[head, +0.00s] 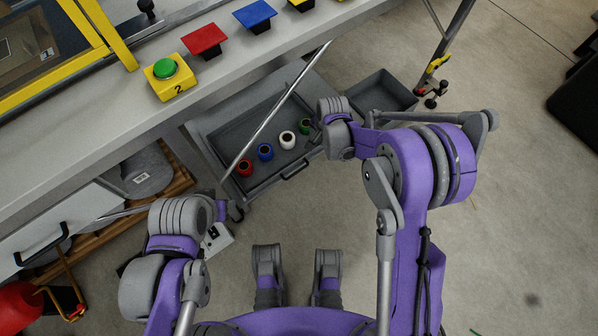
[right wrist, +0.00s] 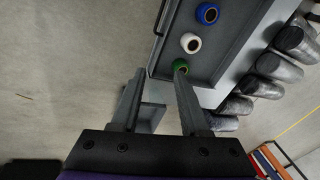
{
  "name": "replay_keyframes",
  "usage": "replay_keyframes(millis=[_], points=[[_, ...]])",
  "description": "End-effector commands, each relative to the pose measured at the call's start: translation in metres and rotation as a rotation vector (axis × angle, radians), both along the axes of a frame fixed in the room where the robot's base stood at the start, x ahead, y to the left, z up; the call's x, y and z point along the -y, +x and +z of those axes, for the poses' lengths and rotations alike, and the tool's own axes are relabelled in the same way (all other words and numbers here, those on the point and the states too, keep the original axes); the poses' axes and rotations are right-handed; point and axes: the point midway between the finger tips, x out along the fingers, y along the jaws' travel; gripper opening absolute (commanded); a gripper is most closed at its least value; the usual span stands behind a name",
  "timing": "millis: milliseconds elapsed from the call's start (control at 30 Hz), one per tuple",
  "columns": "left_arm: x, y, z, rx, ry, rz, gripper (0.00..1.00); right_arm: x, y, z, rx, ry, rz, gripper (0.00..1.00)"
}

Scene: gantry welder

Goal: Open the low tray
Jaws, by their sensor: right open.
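The low tray (head: 233,136) is a grey drawer that stands out from under the bench, with its inside exposed. A dark bar handle (head: 295,170) is on its front; the handle also shows in the right wrist view (right wrist: 161,17). Red (head: 244,168), blue (head: 265,152), white (head: 287,140) and green (head: 305,126) pots stand in the tray. My right gripper (right wrist: 158,77) is open and empty, by the tray's corner near the green pot. In the head view its fingers are mostly hidden by the wrist. My left gripper (head: 221,211) is low at left, its jaws unclear.
A small dark open bin (head: 383,92) is beyond my right wrist. A slanted metal bar (head: 277,108) crosses over the tray. The bench top (head: 120,115) carries a green button on a yellow box (head: 168,78). The concrete floor at right is mostly clear.

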Motion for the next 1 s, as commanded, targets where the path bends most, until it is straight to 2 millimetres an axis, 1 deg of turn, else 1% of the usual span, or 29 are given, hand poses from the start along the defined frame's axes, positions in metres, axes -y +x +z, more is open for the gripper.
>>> replay_keyframes(millis=[33,67,100,167,200,300,400,667,900,1000], points=[[0.000,0.002,-0.023,-0.008,0.000,0.000,0.50,-0.010,0.009,-0.052,-0.021,0.013,-0.032,0.45],[0.000,0.003,-0.030,-0.010,0.000,0.000,0.50,-0.015,0.013,-0.074,-0.031,0.018,-0.054,0.45],[0.000,0.004,-0.038,-0.013,0.000,0.000,0.50,-0.021,0.016,-0.101,-0.043,0.026,-0.082,0.45],[0.000,0.005,-0.048,-0.016,0.000,0.000,0.50,-0.029,0.019,-0.137,-0.060,0.037,-0.119,0.45],[0.000,0.006,-0.054,-0.017,0.000,0.000,0.50,-0.034,0.020,-0.158,-0.070,0.043,-0.141,0.45],[0.000,0.008,-0.064,-0.019,0.000,0.000,0.50,-0.042,0.020,-0.199,-0.088,0.054,-0.186,0.45],[0.000,0.009,-0.068,-0.020,0.000,0.000,0.50,-0.047,0.019,-0.222,-0.098,0.060,-0.213,0.45],[0.000,0.010,-0.075,-0.021,0.000,0.000,0.50,-0.052,0.021,-0.255,-0.104,0.064,-0.228,0.45],[0.000,0.012,-0.086,-0.021,0.000,0.000,0.50,-0.057,0.029,-0.300,-0.104,0.063,-0.227,0.45],[0.000,0.012,-0.089,-0.021,0.000,0.000,0.50,-0.059,0.031,-0.316,-0.103,0.064,-0.226,0.45]])
